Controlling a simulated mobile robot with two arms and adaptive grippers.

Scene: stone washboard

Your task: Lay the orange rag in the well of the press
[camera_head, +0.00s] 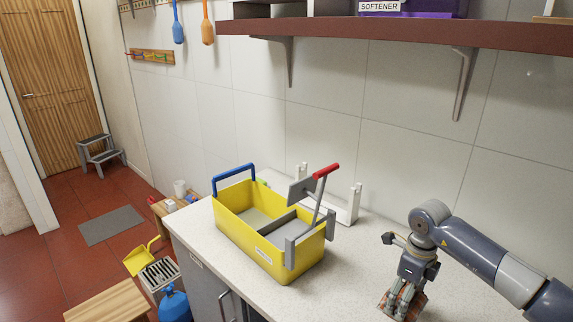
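The yellow bucket (264,254) stands on the counter, with a blue handle at its far left end. The grey press (290,246) is at its right part, with a raised lever ending in a red grip (326,170). The well of the press is partly hidden by the lever and the bucket wall. My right gripper (398,303) points down at the lower right, apart from the bucket. An orange-brown thing (419,300), perhaps the orange rag, shows around its fingers. The fingers cover much of it, so I cannot tell whether they grip it. My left gripper is not in view.
A white rack (349,207) with upright posts stands behind the bucket by the wall. A dark red shelf (400,36) on brackets hangs above the counter. The pale counter (340,285) is clear between the bucket and my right gripper.

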